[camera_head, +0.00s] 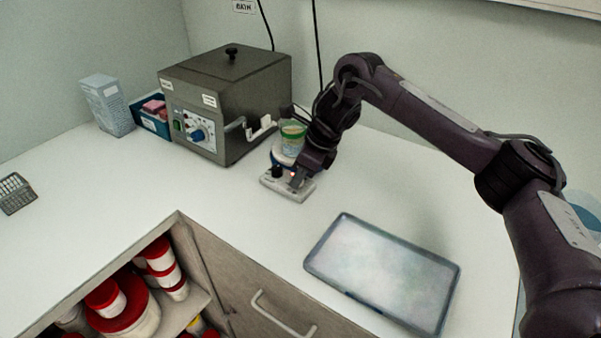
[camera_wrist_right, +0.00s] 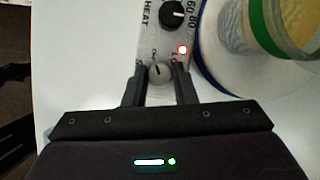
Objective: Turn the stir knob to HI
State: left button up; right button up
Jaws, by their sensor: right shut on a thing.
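The hotplate stirrer (camera_head: 272,184) stands on the white counter with a beaker (camera_head: 293,135) on its round top plate. In the right wrist view its panel (camera_wrist_right: 152,45) shows a black HEAT knob (camera_wrist_right: 173,14), a lit red lamp (camera_wrist_right: 183,49) and the grey stir knob (camera_wrist_right: 158,72). My right gripper (camera_head: 297,182) reaches down to the front panel. In the right wrist view its fingers (camera_wrist_right: 160,84) stand on either side of the stir knob, shut on it. The knob's dial lettering is partly hidden by the fingers. My left gripper is not in view.
A grey water bath (camera_head: 225,100) with a side tap stands behind left of the stirrer. A framed tray (camera_head: 385,268) lies on the counter at front right. A blue bin (camera_head: 152,122) and a box (camera_head: 106,105) are at the back left. Below, an open shelf holds red-lidded tubs (camera_head: 130,310).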

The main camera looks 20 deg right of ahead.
jog(key=shift+c, duration=0.5)
